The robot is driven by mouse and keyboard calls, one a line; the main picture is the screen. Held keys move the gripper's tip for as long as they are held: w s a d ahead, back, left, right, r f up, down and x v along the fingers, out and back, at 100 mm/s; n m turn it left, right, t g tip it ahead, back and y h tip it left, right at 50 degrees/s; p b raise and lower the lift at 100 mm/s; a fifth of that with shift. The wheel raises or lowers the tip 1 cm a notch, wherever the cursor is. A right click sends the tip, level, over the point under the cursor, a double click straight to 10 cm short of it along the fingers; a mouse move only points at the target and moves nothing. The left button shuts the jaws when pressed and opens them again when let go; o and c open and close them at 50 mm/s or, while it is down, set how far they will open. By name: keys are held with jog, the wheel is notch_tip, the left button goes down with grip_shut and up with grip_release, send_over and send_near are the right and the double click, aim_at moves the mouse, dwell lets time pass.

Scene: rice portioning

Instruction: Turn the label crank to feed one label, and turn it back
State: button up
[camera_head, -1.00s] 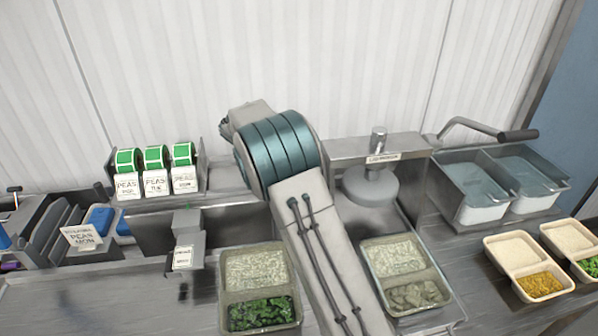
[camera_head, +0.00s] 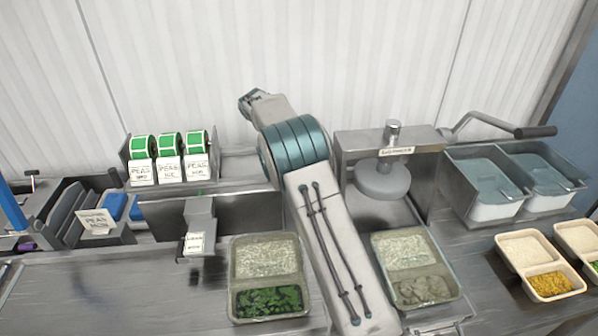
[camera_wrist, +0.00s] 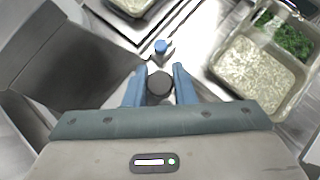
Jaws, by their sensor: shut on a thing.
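In the wrist view my gripper (camera_wrist: 160,88) has its two blue fingers closed on a dark round crank knob (camera_wrist: 160,83). A small blue-topped post (camera_wrist: 161,46) stands just beyond the knob. The rest of the crank is hidden or too small to make out. In the head view my grey arm with its teal joint covers the gripper and knob. A label holder (camera_head: 199,222) with a white printed label (camera_head: 195,243) hanging at its front stands left of my arm. Green label rolls (camera_head: 169,147) with white peas labels sit on the shelf behind.
A tray of rice and greens (camera_head: 233,296) lies left of my arm; it also shows in the wrist view (camera_wrist: 217,72). Another tray (camera_head: 377,262) lies right. Bare counter (camera_head: 110,290) lies front left.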

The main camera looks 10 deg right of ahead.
jog(key=o, duration=1)
jog(key=shift+a, duration=0.1)
jog(key=shift+r+b, duration=0.3)
jog(key=shift+r, duration=0.2)
notch_tip(320, 180, up, 3)
jog(key=shift+r+b, duration=0.1)
jog(key=shift+b, duration=0.45)
jog(key=shift+s+d+r+b, duration=0.55)
jog(key=shift+s+d+r, duration=0.45)
jog(key=shift+d, duration=0.75)
jog(key=shift+s+d+r+b, duration=0.6)
jog(key=shift+d+r, duration=0.65)
jog(key=shift+d, duration=0.5)
jog(key=shift+s+d+r+b, duration=0.45)
jog(key=shift+s+d+r, duration=0.6)
jog(key=shift+d, duration=0.7)
jog(key=shift+w+r, duration=0.1)
